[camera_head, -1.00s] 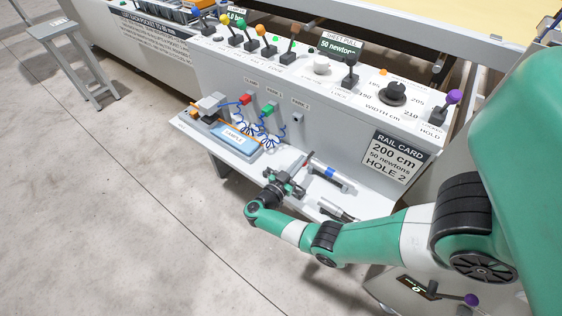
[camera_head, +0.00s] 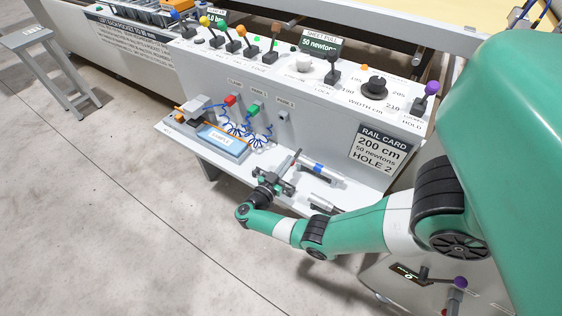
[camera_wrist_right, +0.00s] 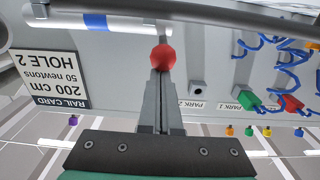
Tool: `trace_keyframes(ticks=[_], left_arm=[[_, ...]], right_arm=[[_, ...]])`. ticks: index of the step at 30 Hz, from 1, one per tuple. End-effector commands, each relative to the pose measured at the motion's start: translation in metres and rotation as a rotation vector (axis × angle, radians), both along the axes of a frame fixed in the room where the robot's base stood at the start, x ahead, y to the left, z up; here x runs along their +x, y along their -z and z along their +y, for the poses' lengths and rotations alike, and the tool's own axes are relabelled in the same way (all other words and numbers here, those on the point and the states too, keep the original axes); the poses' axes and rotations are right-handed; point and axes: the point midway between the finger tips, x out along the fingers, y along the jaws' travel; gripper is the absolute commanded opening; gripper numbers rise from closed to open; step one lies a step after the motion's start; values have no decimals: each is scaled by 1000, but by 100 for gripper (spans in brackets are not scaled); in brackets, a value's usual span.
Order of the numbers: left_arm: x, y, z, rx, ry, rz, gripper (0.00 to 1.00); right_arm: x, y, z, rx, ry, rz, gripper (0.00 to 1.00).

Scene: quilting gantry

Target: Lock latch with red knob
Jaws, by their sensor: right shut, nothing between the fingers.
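The red knob (camera_wrist_right: 162,57) shows in the wrist view directly beyond my right fingertips. Whether they touch it I cannot tell. A metal bar with a blue band (camera_wrist_right: 96,22) runs beside the knob at the top of that view. In the head view the blue-banded bar (camera_head: 318,168) lies over the front shelf, and I cannot make out the red knob there. My right gripper (camera_head: 296,156) points up toward the panel, just left of that bar. Its fingers (camera_wrist_right: 160,75) are shut and empty. My left gripper is not in view.
A blue sample tray (camera_head: 229,152) sits on the shelf to the left, below red (camera_head: 230,100) and green plugs (camera_head: 253,109) with coiled blue cords. The rail card (camera_head: 380,148) is on the panel at right. Levers line the console top. Open floor lies in front.

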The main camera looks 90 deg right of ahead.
Motion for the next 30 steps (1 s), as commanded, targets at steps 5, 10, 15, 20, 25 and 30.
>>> trace_keyframes(ticks=[5, 10, 15, 20, 25, 30], left_arm=[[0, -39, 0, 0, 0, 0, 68], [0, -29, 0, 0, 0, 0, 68], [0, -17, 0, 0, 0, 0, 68], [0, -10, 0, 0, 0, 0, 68], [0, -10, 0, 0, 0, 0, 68], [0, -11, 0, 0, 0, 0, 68]], right_arm=[[-1, -38, 0, -2, 4, 1, 0], [16, -24, 28, -6, -2, 2, 0], [34, -10, 62, -8, 0, 1, 0], [42, -5, 79, -9, 4, -1, 0], [44, -5, 83, -9, 7, -1, 0], [44, -6, 83, -10, 7, -2, 0]])
